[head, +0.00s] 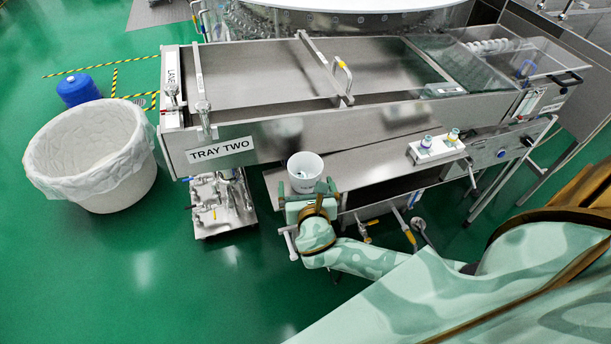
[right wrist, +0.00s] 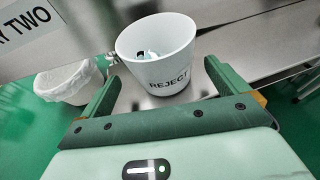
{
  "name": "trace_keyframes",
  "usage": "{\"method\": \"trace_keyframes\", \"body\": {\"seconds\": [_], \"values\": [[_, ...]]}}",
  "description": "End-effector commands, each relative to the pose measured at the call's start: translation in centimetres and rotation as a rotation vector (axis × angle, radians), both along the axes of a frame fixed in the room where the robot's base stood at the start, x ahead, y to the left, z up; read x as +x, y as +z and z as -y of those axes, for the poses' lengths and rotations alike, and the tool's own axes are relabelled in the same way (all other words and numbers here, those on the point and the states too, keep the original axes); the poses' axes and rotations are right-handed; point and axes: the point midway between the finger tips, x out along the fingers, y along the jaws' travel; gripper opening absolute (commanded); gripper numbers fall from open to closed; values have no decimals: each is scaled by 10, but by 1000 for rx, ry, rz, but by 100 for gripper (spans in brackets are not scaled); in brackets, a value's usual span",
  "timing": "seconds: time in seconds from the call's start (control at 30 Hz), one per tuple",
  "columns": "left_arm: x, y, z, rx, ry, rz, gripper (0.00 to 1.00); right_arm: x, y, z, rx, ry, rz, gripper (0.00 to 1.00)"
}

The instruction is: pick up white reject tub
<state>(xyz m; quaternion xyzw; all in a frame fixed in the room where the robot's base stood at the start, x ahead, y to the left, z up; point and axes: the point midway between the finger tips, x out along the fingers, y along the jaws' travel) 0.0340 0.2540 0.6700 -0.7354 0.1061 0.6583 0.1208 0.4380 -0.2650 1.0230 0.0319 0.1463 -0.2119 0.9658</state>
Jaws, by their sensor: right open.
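The white reject tub (head: 305,170) stands upright on the steel shelf below the tray marked TRAY TWO. In the right wrist view the tub (right wrist: 163,62) shows the word REJECT on its side and a few small items inside. My right gripper (head: 308,187) is at the near side of the tub. In the right wrist view its two green fingers (right wrist: 158,85) are spread wide, one to each side of the tub's lower part, with gaps between. Nothing is held. My left gripper is not in view.
The steel tray (head: 250,140) runs above and behind the tub. A white holder with small bottles (head: 437,148) sits further right on the shelf (head: 370,170). A large lined bin (head: 92,158) and a blue drum (head: 78,90) stand on the green floor at left.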

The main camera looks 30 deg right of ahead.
Motion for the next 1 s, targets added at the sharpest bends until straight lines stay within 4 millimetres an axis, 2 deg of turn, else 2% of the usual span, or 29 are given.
{"method": "trace_keyframes", "body": {"seconds": [0.3, 0.57, 0.73, 1.0], "values": [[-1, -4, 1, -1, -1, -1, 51, 38, -13, 22, -2, -1, 0, 99], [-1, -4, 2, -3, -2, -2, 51, 41, -13, 23, 0, 0, -1, 99], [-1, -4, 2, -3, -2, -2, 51, 41, -13, 23, 0, 0, -1, 52], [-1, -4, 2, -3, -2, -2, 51, 41, -13, 23, 1, 0, -1, 50]]}}
